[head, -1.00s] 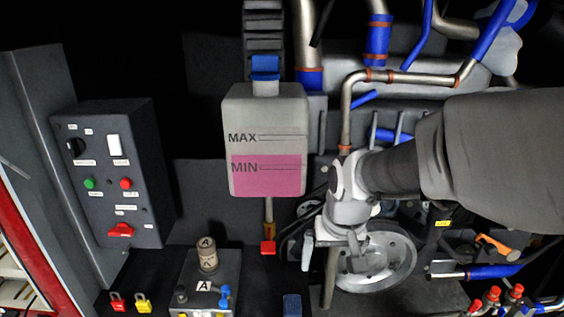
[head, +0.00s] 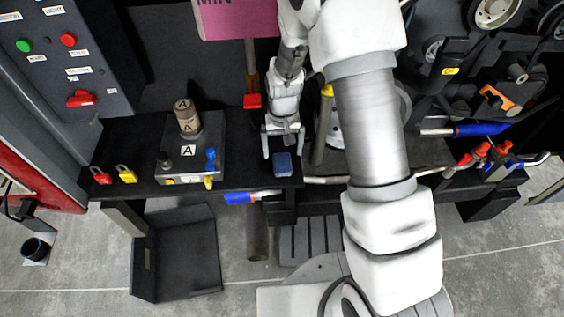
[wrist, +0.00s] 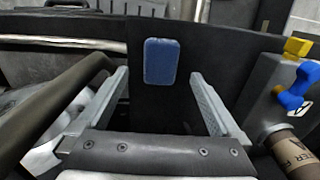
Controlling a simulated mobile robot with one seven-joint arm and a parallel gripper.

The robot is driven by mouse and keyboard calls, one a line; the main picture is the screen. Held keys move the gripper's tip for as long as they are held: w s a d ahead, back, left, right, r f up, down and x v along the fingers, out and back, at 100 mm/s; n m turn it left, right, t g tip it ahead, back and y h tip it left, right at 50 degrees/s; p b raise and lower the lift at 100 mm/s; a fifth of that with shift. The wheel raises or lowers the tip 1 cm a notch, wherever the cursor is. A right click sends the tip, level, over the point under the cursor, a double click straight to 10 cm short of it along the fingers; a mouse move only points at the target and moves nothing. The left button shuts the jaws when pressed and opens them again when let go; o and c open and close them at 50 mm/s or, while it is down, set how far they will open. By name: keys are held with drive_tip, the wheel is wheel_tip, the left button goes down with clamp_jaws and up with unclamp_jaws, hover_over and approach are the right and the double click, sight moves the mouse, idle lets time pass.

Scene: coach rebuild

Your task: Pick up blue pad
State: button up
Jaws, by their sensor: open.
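The blue pad (head: 283,164) is a small rounded rectangle lying on the black bench near its front edge. In the wrist view the pad (wrist: 160,61) shows at upper centre, beyond the fingertips and between their lines. My gripper (head: 283,152) is open and empty, its fingers pointing toward the front edge just behind the pad. In the wrist view the gripper (wrist: 160,84) has its two fingers spread wide on either side. No contact with the pad shows; the height above the bench is hard to tell.
A grey box (head: 210,150) with a cylinder marked A and a blue valve stands to the left. Red (head: 101,175) and yellow (head: 126,174) padlocks lie farther left. A red-ended lever (head: 252,100) is behind.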

sight(282, 161)
wheel_tip(282, 161, down, 6)
drive_tip(key=shift+w+a+r, duration=0.1)
drive_tip(key=shift+w+r, duration=0.05)
drive_tip(key=shift+r, duration=0.05)
drive_tip(key=c, duration=1.4)
drive_tip(key=shift+r, duration=0.2)
drive_tip(key=shift+r, duration=0.55)
wheel_tip(282, 161, up, 2)
drive_tip(key=shift+r, duration=0.25)
drive_tip(key=s, duration=1.8)
drive_tip(key=shift+f+b, duration=0.2)
drive_tip(key=shift+b, duration=0.15)
